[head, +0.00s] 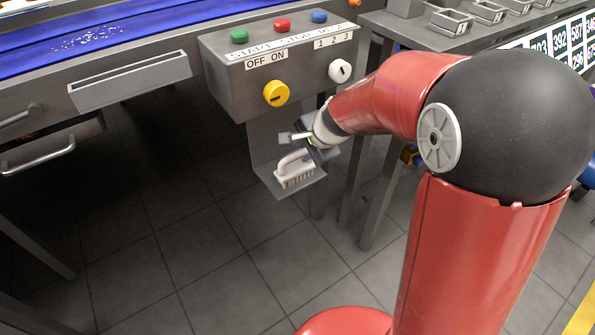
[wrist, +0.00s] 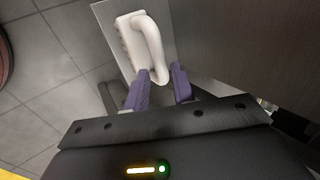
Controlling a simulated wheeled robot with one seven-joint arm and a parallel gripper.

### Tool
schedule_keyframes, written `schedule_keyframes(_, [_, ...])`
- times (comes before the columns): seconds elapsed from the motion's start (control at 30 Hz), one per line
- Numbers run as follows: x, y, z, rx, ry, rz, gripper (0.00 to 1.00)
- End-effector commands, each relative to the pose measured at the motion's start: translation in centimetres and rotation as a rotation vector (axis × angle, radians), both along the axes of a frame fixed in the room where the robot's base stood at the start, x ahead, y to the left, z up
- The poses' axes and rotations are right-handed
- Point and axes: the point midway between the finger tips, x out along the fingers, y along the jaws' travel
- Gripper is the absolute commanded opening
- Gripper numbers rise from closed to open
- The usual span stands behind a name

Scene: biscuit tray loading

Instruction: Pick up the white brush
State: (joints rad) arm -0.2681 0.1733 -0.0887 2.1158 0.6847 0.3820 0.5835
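The white brush (head: 296,172) sits on a small grey shelf (head: 283,190) below the control box, bristles down and handle up. In the wrist view the brush (wrist: 127,48) lies just ahead of my gripper (wrist: 160,72). Its looped handle reaches toward the gap between the two purple fingers. The fingers are apart, and I see no firm hold on the handle. In the head view my gripper (head: 300,142) is just above the brush, partly hidden by my wrist.
The grey control box (head: 235,85) with coloured buttons, a yellow knob (head: 276,93) and a white knob (head: 340,71) is directly above the shelf. A blue conveyor (head: 150,22) is at left, and a table with metal trays (head: 451,22) at right. The tiled floor is clear.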

Motion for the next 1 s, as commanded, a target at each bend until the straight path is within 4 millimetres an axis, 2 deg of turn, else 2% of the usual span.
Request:
schedule_keyframes(0.13, [0.7,1.3,-2.0,-0.001,0.003,0.003,0.25])
schedule_keyframes(0.27, [1.4,1.8,-3.4,-0.001,0.003,0.001,0.25])
schedule_keyframes(0.57, [1.7,2.0,-3.6,-0.001,-0.001,0.002,0.25])
schedule_keyframes(0.77, [1.7,2.0,-3.6,-0.001,-0.001,0.002,0.0])
schedule_keyframes(1.0, [1.7,2.0,-3.6,-0.001,-0.001,0.002,0.0])
